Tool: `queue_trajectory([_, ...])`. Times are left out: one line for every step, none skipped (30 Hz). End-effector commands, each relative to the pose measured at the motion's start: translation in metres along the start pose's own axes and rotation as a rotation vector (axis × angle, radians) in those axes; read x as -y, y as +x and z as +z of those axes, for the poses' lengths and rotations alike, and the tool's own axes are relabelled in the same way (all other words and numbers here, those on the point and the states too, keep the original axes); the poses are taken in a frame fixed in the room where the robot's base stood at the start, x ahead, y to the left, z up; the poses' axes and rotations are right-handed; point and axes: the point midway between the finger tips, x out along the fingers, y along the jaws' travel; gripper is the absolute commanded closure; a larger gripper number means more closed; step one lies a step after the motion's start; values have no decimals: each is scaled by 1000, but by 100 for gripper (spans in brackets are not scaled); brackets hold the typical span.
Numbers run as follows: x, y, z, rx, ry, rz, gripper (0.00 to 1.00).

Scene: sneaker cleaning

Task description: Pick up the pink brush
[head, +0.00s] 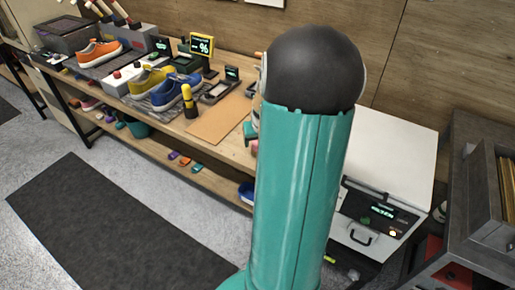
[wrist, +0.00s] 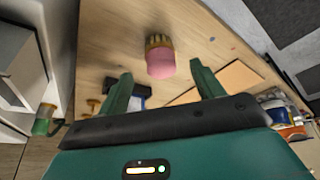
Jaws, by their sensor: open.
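Nothing is held. I cannot tell the height of the fingers above the table. In the head view my arm covers most of that end of the table; a small pink patch beside it is too small to identify.
A brown board (head: 219,121) lies on the wooden bench near my arm. Yellow and blue sneakers (head: 172,91), a yellow-and-black bottle (head: 189,101) and small displays stand to the left. A white machine (head: 389,160) stands right of my arm.

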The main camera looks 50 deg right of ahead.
Motion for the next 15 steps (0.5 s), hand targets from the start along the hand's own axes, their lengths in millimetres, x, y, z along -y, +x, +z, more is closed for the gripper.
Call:
queue_trajectory([1,8,1,3,-1,-2,33])
queue_trajectory([2,13,0,3,-1,-3,33])
queue_trajectory([2,19,1,5,-2,-4,33])
queue_trajectory([2,24,0,4,-4,-4,33])
queue_trajectory([2,29,0,4,-2,-4,33])
queue_trajectory([2,34,0,4,-2,-3,33])
queue_trajectory([2,37,0,3,-2,-2,33])
queue_trajectory([2,40,0,3,-3,-2,33])
queue_trajectory([2,43,-1,1,-2,-2,33])
queue_trajectory([2,44,-1,1,-2,-2,33])
queue_trajectory([2,45,-1,0,-1,-1,33])
queue_trajectory([2,45,-1,0,-1,-1,33])
queue_trajectory([2,45,-1,0,-1,-1,33])
queue_trajectory([2,45,-1,0,-1,-1,33])
queue_trajectory([2,45,-1,0,-1,-1,33])
